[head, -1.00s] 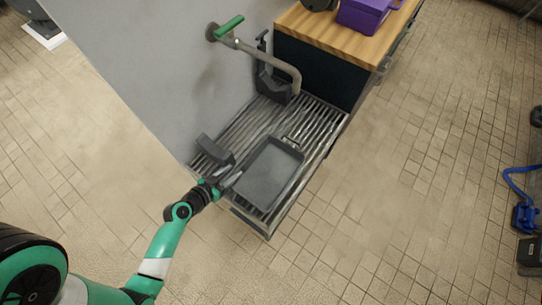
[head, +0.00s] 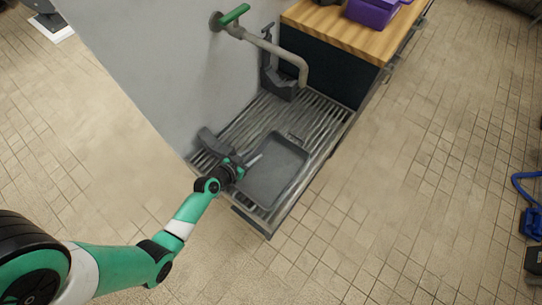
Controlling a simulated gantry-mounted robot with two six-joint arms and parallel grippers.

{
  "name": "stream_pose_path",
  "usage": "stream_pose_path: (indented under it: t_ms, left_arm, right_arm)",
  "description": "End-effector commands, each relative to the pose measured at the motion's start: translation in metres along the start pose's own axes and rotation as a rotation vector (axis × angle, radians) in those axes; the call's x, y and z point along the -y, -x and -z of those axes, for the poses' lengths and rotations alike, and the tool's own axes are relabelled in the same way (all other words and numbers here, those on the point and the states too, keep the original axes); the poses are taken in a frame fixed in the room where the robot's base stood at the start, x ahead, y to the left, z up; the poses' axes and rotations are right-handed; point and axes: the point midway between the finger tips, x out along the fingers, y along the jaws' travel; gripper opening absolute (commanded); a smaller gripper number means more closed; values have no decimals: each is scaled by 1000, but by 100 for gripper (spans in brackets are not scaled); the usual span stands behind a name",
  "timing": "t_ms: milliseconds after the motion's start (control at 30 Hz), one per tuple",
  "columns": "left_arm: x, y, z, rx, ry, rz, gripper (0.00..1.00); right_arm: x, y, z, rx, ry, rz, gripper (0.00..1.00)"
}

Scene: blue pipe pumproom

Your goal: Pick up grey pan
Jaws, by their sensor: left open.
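The grey pan (head: 274,172) is a shallow rectangular tray lying on the slatted metal rack, below the tap. My left gripper (head: 246,164) is open at the pan's left edge, with one light finger showing over the pan's upper left side. The other finger is hard to make out, and I cannot tell whether the gripper touches the rim. My right gripper is not in view.
The slatted rack (head: 318,110) adjoins a grey wall (head: 165,75). A dark bracket (head: 212,140) stands left of the pan. A pipe tap with a green handle (head: 234,15) reaches over the rack. A wooden counter (head: 350,38) holds a purple box (head: 372,12).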

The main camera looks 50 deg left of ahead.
Motion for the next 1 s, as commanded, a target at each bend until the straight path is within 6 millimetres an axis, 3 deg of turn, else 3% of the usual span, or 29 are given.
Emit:
stream_pose_path:
  t_ms: [67,300,1000]
  left_arm:
    - [0,0,0,0,0,0,41]
    - [0,0,0,0,0,0,0]
    - [0,1,0,1,-2,1,0]
  right_arm:
    - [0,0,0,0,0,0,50]
    - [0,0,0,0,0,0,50]
    - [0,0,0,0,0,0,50]
